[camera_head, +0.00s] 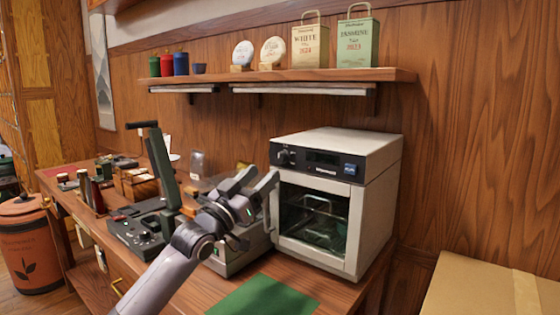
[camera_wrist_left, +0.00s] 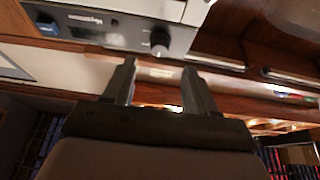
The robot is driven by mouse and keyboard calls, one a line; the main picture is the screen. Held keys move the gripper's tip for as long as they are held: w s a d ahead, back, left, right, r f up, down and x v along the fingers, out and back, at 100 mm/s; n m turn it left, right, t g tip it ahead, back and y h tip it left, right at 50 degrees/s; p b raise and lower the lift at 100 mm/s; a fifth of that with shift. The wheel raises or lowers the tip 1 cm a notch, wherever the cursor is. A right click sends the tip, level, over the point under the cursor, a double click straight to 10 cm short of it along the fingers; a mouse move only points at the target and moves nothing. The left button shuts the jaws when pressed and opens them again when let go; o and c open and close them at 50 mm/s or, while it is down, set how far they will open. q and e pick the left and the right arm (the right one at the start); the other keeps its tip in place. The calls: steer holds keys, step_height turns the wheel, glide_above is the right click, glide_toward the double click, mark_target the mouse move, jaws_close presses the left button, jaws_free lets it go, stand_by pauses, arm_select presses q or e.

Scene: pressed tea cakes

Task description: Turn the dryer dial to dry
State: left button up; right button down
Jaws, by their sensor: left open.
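The dryer (camera_head: 340,195) is a white box with a glass door at the right end of the wooden table. Its dark dial (camera_head: 284,157) sits at the left end of the black front panel, above the door. In the left wrist view the dial (camera_wrist_left: 160,38) shows as a round knob just beyond the fingertips, and the picture is turned over. My left gripper (camera_head: 262,178) is open and empty in front of the dryer's left side, a little below the dial. Its two fingers (camera_wrist_left: 160,80) stand apart, with no contact with the dial visible. My right gripper is out of view.
A black press-like device with an upright lever (camera_head: 162,165) stands left of my arm. A green mat (camera_head: 262,298) lies at the table's front. A shelf (camera_head: 300,76) with tea bags and tins hangs above. A cardboard box (camera_head: 480,290) is at lower right.

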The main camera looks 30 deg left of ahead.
mark_target(279, 159)
arm_select(q)
steer(key=shift+p+x, duration=0.6)
steer(key=shift+x, duration=2.45)
steer(key=shift+c, duration=0.4)
steer(key=c, duration=1)
